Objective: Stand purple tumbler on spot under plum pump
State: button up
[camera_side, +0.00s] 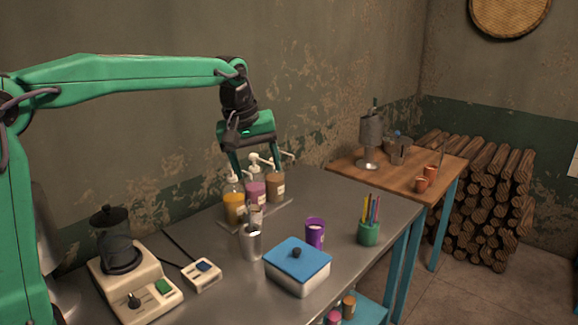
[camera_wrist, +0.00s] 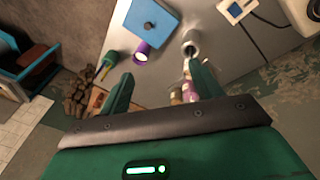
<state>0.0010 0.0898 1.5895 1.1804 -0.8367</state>
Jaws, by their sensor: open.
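The purple tumbler (camera_side: 316,234) stands upright on the metal table, right of the blue-lidded box's back corner. It also shows in the wrist view (camera_wrist: 141,54), ahead of the fingers. The plum pump bottle (camera_side: 255,191) stands between a yellow and a brown pump bottle on a flat tray (camera_side: 281,206) at the back. The spot under its spout is not clearly visible, with a metal cup and glassware in front. My gripper (camera_side: 256,169) is open and empty, above the pump bottles and apart from the tumbler. Its two fingers (camera_wrist: 161,82) are spread in the wrist view.
A metal cup (camera_side: 250,243) stands in front of the pumps. A white box with blue lid (camera_side: 297,259) sits before the tumbler, and a green pencil cup (camera_side: 368,233) to its right. A blender base (camera_side: 133,287) and small switch box (camera_side: 201,276) stand left.

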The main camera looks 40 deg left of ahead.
jog(key=w+f+n, duration=0.3)
jog(key=w+n, duration=0.1)
jog(key=w, duration=0.5)
jog(key=n+g, duration=0.3)
jog(key=n, duration=0.5)
send_over(316, 220)
jog(key=s+d, duration=0.2)
notch_tip(316, 220, down, 18)
jog(key=shift+a+f+n, duration=0.25)
jog(key=shift+f+n, duration=0.25)
jog(key=shift+f, duration=0.15)
jog(key=shift+f, duration=1.3)
jog(key=shift+s+a+f, duration=0.1)
jog(key=shift+f, duration=1.2)
jog(key=shift+a+f, duration=0.1)
jog(key=shift+f, duration=1.2)
